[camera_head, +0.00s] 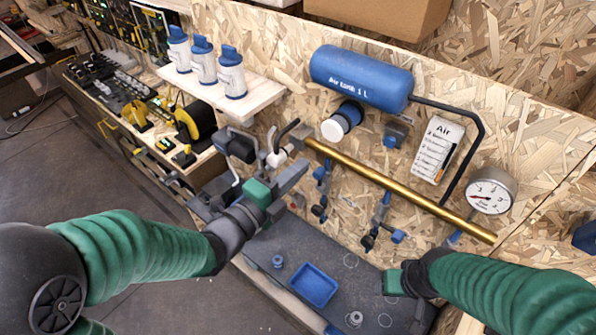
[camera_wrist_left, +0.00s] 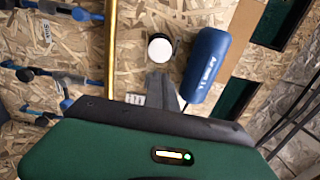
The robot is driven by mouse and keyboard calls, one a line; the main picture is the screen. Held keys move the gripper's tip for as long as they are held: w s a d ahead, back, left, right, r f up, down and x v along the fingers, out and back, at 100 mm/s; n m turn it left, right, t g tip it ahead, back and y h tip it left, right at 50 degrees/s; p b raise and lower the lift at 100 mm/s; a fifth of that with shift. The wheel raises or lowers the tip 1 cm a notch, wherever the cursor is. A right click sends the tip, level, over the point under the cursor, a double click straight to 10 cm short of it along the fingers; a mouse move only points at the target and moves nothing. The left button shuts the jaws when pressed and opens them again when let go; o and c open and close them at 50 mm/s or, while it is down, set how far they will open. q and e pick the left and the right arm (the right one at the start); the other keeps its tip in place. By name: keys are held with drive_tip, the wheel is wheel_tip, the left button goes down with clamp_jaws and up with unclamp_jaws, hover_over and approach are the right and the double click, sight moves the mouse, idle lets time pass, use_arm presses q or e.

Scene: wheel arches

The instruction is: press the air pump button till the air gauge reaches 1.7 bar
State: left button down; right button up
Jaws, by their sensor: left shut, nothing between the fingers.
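The air pump button is a white round face (camera_head: 332,129) on a blue body, on the chipboard wall below the blue air tank (camera_head: 362,77). The white face also shows in the left wrist view (camera_wrist_left: 160,47). My left gripper (camera_head: 301,168) is shut and empty, below and left of the button in the head view, apart from it. In the left wrist view its grey fingers (camera_wrist_left: 157,82) point toward the button. The air gauge (camera_head: 491,191) is a white dial at the right; its needle is too small to read surely. My right gripper (camera_head: 418,312) is low at the right, fingers barely visible.
A brass pipe (camera_head: 400,188) runs along the wall below the button, with blue valves (camera_head: 380,215) under it. A shelf (camera_head: 255,103) with several white bottles is at the left. A blue tray (camera_head: 313,287) sits on the grey bench below.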

use_arm(q)
drive_tip(key=b, duration=0.5)
approach(333, 133)
drive_tip(key=x, duration=0.5)
drive_tip(key=shift+d+f, duration=0.25)
drive_tip(key=shift+w+d, duration=0.1)
drive_tip(key=shift+w, duration=0.35)
drive_tip(key=shift+w+r, duration=0.1)
drive_tip(key=shift+r, duration=0.05)
use_arm(e)
drive_tip(key=f, duration=0.3)
drive_tip(key=a+f, duration=0.1)
drive_tip(key=shift+w+f, duration=0.25)
drive_tip(key=shift+f, duration=0.1)
